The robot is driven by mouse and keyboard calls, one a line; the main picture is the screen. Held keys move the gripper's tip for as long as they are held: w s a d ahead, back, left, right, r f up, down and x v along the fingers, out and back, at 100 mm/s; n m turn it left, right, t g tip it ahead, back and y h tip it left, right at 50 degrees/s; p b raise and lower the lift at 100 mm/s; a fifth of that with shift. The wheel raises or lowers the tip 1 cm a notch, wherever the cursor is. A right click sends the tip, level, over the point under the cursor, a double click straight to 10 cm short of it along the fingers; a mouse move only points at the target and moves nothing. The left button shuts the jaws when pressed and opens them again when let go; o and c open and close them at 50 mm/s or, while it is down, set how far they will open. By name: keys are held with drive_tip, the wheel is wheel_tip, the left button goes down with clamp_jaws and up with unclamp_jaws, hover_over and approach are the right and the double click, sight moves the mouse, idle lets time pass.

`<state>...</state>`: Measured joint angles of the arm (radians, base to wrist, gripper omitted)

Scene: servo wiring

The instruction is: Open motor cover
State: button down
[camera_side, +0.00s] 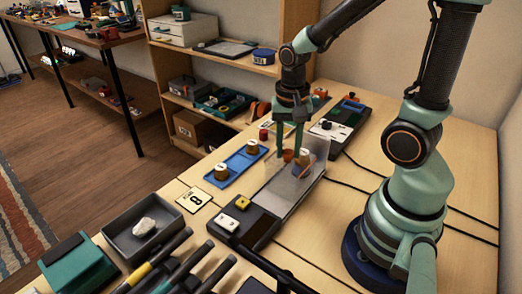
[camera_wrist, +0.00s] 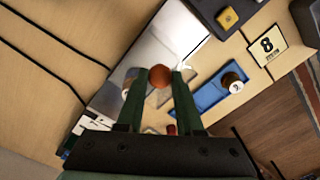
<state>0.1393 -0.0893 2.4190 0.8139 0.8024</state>
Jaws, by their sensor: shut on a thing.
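The cover looks like a clear grey panel (camera_side: 285,187) over a long grey base in the side view; in the wrist view it is a shiny pale surface (camera_wrist: 142,48). A round orange-red knob (camera_wrist: 159,75) sits between my fingertips, and it also shows in the side view (camera_side: 288,155). My gripper (camera_side: 292,154) points down and is shut on this knob; its fingers also show in the wrist view (camera_wrist: 157,80). A brown cylinder with a pale top (camera_side: 304,157) stands just right of the fingers. I cannot tell whether the panel is raised.
A blue tray (camera_side: 238,163) with brown cylinders lies left of the panel. A dark block with white and yellow buttons (camera_side: 243,216) is at its near end, and a card marked 8 (camera_side: 194,200) lies beside it. Black cables cross the table at right.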

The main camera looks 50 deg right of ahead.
drive_tip(key=a, duration=0.4)
drive_tip(key=shift+a, duration=0.3)
drive_tip(key=c, duration=0.5)
unclamp_jaws()
drive_tip(key=shift+c, duration=0.2)
wheel_tip(320, 180, up, 12)
drive_tip(key=shift+r, duration=0.1)
